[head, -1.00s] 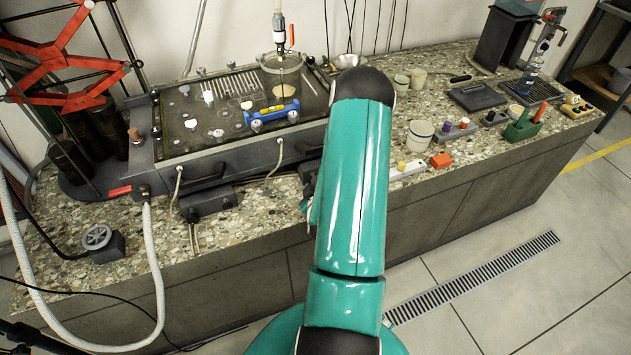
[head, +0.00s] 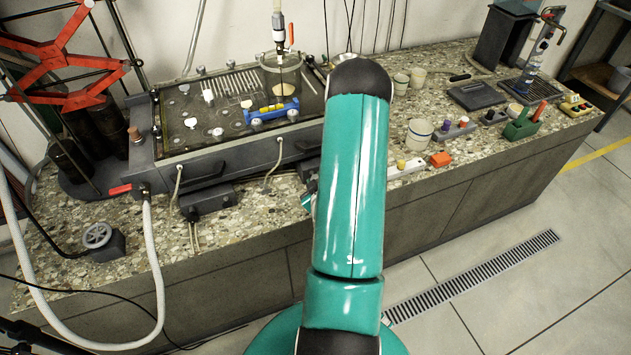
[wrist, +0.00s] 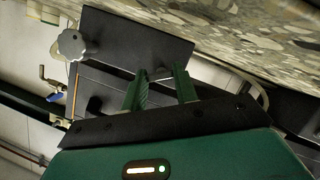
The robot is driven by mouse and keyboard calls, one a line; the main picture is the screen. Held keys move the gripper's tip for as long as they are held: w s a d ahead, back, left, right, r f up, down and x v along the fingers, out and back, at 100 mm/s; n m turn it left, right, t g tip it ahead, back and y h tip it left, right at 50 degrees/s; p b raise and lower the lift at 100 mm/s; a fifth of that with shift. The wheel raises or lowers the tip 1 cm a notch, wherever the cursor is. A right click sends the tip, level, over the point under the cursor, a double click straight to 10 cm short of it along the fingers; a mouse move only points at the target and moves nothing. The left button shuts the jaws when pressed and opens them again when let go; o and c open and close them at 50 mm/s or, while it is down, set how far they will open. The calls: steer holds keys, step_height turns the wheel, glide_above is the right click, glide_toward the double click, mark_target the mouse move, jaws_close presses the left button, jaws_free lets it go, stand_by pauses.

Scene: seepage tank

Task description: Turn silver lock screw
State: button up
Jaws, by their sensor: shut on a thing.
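The fingers reach up to a dark panel (wrist: 135,38). A grey lobed knob (wrist: 71,44) stands at the panel's left edge, clear of the fingers. In the head view my arm hides most of the gripper and the screw, beside the front right of the seepage tank (head: 228,158).
The tank stands on a speckled counter (head: 245,220). A dark box (head: 207,202) with cables sits before it.

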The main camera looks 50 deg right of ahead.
steer(key=m+y, duration=0.1)
steer(key=m, duration=0.1)
steer(key=m+t+y, duration=0.1)
steer(key=m, duration=0.1)
steer(key=shift+d+r+y, duration=0.1)
steer(key=shift+d+y, duration=0.1)
steer(key=shift+y, duration=0.1)
stand_by(0.4)
steer(key=o, duration=1)
steer(key=shift+s+a, duration=0.1)
steer(key=shift+s, duration=0.05)
